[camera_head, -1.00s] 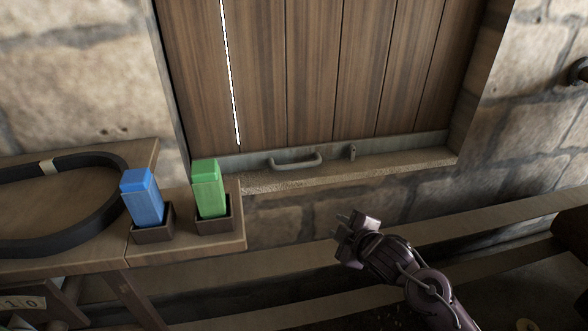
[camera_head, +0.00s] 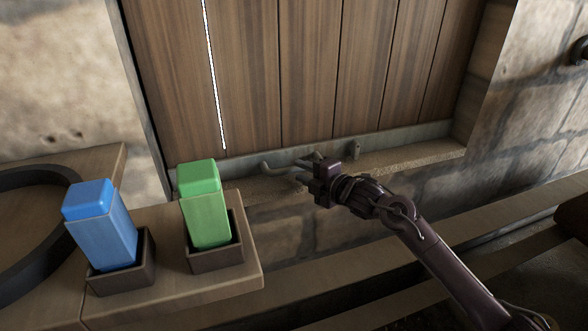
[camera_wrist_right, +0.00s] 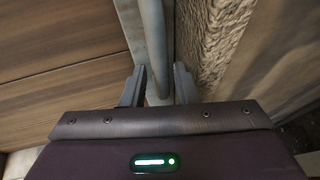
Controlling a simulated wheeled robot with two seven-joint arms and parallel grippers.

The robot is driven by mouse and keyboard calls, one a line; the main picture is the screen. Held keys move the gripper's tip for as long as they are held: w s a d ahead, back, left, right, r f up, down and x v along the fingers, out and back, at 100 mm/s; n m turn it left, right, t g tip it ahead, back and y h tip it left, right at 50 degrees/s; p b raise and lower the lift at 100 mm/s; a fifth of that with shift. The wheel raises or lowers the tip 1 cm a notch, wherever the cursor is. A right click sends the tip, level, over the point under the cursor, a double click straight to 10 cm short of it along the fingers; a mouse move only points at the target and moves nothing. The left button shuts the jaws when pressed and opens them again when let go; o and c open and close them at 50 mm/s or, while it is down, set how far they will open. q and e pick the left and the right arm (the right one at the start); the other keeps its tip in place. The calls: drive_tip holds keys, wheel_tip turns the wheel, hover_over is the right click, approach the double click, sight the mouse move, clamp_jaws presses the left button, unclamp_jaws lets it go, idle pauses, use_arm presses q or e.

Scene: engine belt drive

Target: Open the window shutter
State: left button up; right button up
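The wooden plank shutter (camera_head: 310,75) is closed in the stone window opening, with a thin bright slit between two planks on its left. Its grey bar handle (camera_head: 272,167) is on the metal strip along the lower edge, partly hidden by my right gripper (camera_head: 308,168). In the right wrist view, the handle bar (camera_wrist_right: 154,45) runs between the two fingers of the right gripper (camera_wrist_right: 159,88). The fingers are apart, with a gap showing on each side of the bar. My left gripper is not in view.
A small grey latch (camera_head: 354,148) is right of the handle. The rough stone sill (camera_head: 405,161) lies just below. A green block (camera_head: 205,207) and a blue block (camera_head: 101,225) stand in holders on the wooden bench (camera_head: 180,295) at left, near a black belt (camera_head: 30,235).

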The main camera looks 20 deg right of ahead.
sight(298, 170)
drive_tip(key=shift+x, duration=1.75)
drive_tip(key=shift+c, duration=0.4)
clamp_jaws()
